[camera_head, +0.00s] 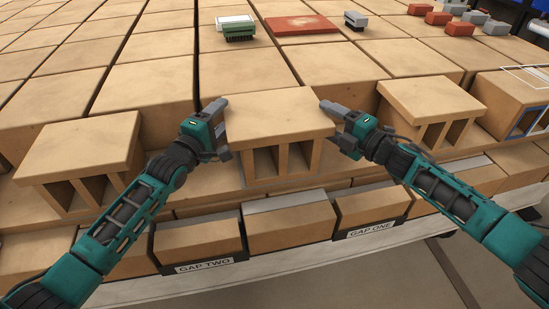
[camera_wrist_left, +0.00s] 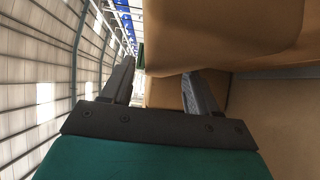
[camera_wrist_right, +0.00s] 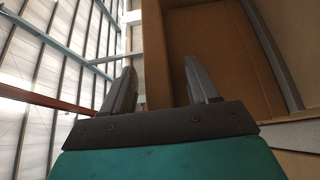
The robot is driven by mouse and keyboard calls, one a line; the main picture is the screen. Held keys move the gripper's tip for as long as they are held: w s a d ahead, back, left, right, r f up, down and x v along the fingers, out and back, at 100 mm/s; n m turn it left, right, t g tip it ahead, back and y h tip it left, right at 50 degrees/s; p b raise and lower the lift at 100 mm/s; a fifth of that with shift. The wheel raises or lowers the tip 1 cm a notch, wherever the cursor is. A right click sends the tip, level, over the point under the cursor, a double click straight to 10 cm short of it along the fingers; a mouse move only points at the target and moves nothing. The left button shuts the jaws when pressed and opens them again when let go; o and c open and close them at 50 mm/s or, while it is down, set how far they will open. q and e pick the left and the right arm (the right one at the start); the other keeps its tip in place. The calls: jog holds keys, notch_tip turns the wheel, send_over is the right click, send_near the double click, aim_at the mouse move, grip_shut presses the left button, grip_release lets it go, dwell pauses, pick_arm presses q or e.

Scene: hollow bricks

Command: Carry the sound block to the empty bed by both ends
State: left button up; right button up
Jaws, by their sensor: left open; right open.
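A tan hollow block (camera_head: 278,117) with open cells in its front sits at the middle, between my two grippers. My left gripper (camera_head: 222,128) is open at its left end. My right gripper (camera_head: 340,127) is open at its right end. In the left wrist view tan block surface (camera_wrist_left: 220,30) lies beyond the fingers; in the right wrist view a tan hollow shape (camera_wrist_right: 215,55) does. Contact cannot be told. Similar blocks stand at left (camera_head: 80,148) and right (camera_head: 430,103). Labels read GAP TWO (camera_head: 205,267) and GAP ONE (camera_head: 370,231). Which bed is empty is unclear.
A further block (camera_head: 512,92) with white and blue outlines stands at far right. Behind are rows of tan blocks, a green brush-like item (camera_head: 239,31), a red plate (camera_head: 301,25), a grey item (camera_head: 356,20) and several red and grey pieces. A pale ledge (camera_head: 290,260) runs along the front.

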pick_arm(q)
jog(key=v, duration=1.1)
pick_arm(e)
jog(key=v, duration=1.2)
